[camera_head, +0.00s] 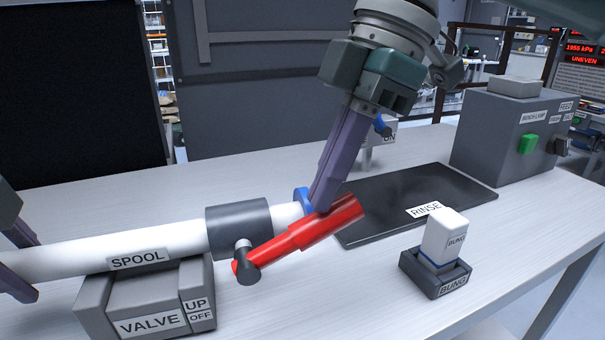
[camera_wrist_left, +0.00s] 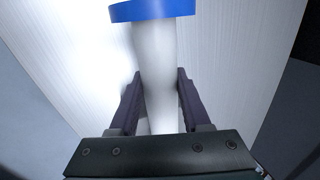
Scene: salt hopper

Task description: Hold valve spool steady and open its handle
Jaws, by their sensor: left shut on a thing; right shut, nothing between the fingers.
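The valve spool (camera_head: 75,255) is a white horizontal pipe with a dark grey collar (camera_head: 238,228) and a blue ring (camera_head: 302,197) near its right end. It rests over the grey valve block (camera_head: 140,292). The red handle (camera_head: 300,237) runs from a dark pivot below the collar up to the right, in front of the pipe. My left gripper (camera_head: 37,268) is shut around the pipe at the left edge. The left wrist view shows the white pipe (camera_wrist_left: 158,85) between its fingers. My right gripper (camera_head: 322,208) is shut and empty, its tips beside the blue ring and handle; contact is unclear.
A black rinse mat (camera_head: 390,215) lies behind the handle. A white bung (camera_head: 443,240) stands in a dark holder (camera_head: 422,272) at the front right. A grey control box (camera_head: 500,130) stands at the back right. The front middle of the table is clear.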

